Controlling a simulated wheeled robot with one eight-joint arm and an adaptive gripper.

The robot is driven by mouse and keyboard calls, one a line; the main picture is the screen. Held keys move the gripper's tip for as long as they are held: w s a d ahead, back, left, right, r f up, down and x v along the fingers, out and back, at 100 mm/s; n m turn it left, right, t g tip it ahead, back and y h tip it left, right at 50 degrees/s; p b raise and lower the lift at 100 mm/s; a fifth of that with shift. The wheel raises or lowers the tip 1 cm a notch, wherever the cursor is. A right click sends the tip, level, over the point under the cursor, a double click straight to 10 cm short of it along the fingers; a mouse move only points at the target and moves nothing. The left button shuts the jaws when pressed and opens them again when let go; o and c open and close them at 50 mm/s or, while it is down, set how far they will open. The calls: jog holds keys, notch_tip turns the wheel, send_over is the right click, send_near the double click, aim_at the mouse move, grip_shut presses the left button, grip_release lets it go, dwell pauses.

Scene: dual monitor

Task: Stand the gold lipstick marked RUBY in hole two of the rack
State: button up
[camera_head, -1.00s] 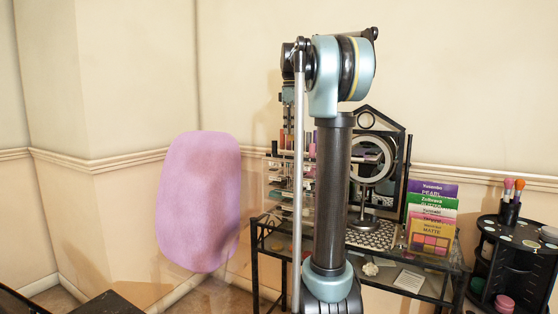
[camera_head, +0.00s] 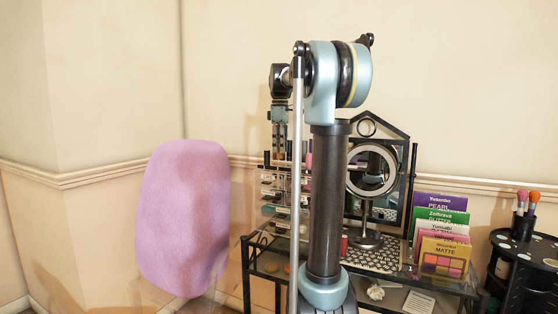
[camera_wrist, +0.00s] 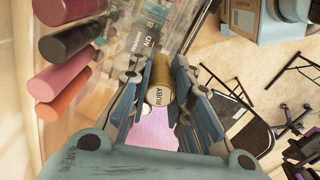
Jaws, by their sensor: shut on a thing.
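The gold lipstick (camera_wrist: 158,94) is in the middle of the wrist view, its round end marked RUBY facing the camera. My gripper (camera_wrist: 158,80) is shut on it, with a blue-grey finger on each side. Several tubes, including a pink one (camera_wrist: 65,76) and an orange one (camera_wrist: 65,97), show at the left of the wrist view, apart from the held lipstick. I cannot make out numbered holes.
The stand is on a black-framed glass table (camera_head: 262,250). A round mirror (camera_head: 371,170) and a row of boxed palettes (camera_head: 440,235) are to its right. A black brush carousel (camera_head: 520,275) stands at far right. A pink chair back (camera_head: 183,220) is at left.

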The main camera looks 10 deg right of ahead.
aim_at(280, 155)
jog(key=shift+s+f, duration=0.1)
jog(key=shift+f, duration=2.05)
jog(key=o, duration=0.9)
jog(key=shift+c, duration=0.2)
jog(key=shift+r, duration=0.1)
notch_tip(280, 155, up, 12)
jog(key=shift+f, duration=0.1)
jog(key=s+f+m, duration=0.4)
jog(key=s+f, duration=0.7)
jog(key=f, duration=0.3)
jog(key=s+f+m+t, duration=0.1)
jog(key=s+f+m, duration=0.3)
jog(key=s+f, duration=0.8)
jog(key=s+f+m+t, duration=0.1)
jog(key=s+f+m, duration=0.3)
jog(key=s+f, duration=0.7)
notch_tip(280, 155, down, 6)
jog(key=shift+s+f+m, duration=0.15)
jog(key=shift+s+m, duration=0.2)
jog(key=shift+m, duration=0.05)
